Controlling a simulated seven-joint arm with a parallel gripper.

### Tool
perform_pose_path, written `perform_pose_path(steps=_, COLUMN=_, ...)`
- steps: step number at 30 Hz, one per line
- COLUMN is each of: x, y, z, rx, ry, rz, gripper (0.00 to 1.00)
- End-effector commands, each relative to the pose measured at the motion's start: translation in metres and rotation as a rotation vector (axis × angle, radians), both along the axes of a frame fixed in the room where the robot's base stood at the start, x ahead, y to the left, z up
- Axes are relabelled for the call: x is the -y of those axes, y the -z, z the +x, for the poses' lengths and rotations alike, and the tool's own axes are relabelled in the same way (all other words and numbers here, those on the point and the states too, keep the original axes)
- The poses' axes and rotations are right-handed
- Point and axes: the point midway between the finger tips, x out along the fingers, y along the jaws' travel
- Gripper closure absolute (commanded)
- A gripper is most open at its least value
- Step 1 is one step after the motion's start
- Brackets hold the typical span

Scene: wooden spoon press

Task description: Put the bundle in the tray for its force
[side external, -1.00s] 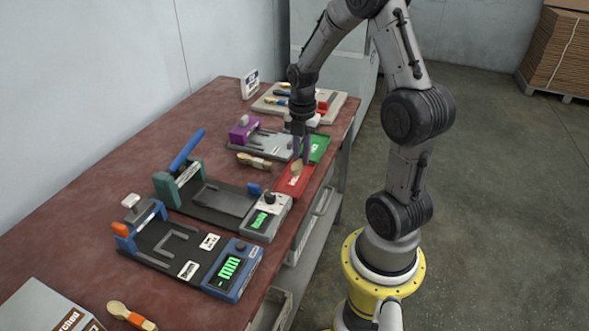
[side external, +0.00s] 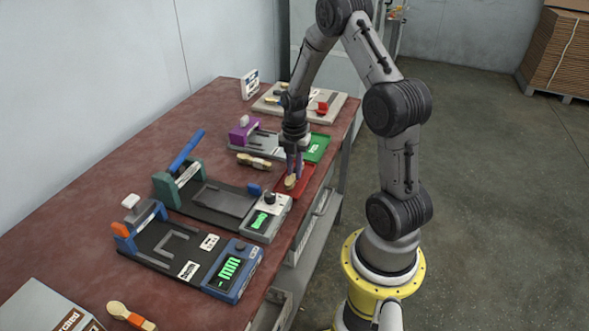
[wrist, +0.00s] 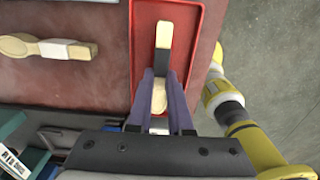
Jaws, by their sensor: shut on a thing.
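My gripper (side external: 294,166) is shut on a bundle of wooden spoons (side external: 290,182) over the red tray (side external: 306,176). In the wrist view the bundle (wrist: 163,36) has a black band and lies lengthwise along the red tray (wrist: 198,50), with its rounded end between my purple fingers (wrist: 160,95). The bundle is low; I cannot tell whether it touches the tray floor. The green tray (side external: 318,147) lies just beyond the red one. A second bundle (side external: 254,161) lies on the table left of the red tray; it also shows in the wrist view (wrist: 45,48) with a white band.
A teal press with a blue lever (side external: 187,150) and a blue-and-orange press (side external: 140,220) stand nearer the camera. A purple press (side external: 243,130) stands behind. Another spoon bundle (side external: 131,316) lies at the front. A pale board with tools (side external: 330,98) is at the back.

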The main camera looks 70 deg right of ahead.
Motion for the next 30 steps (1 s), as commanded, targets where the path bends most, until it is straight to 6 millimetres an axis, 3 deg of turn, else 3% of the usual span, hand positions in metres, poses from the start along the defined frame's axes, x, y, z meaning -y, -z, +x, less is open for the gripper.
perform_pose_path(steps=3, x=0.0, y=0.004, z=0.0, rx=-0.001, ry=0.0, rz=0.001, gripper=1.0)
perform_pose_path(steps=4, x=0.0, y=0.003, z=0.0, rx=-0.001, ry=0.0, rz=0.001, gripper=0.77)
perform_pose_path(steps=8, x=0.0, y=0.003, z=0.0, rx=-0.001, ry=0.0, rz=0.001, gripper=0.53)
perform_pose_path(steps=20, x=0.0, y=-0.004, z=0.001, rx=0.002, ry=0.0, rz=-0.002, gripper=0.52)
perform_pose_path(steps=30, x=0.001, y=-0.066, z=0.001, rx=0.005, ry=0.0, rz=-0.004, gripper=0.52)
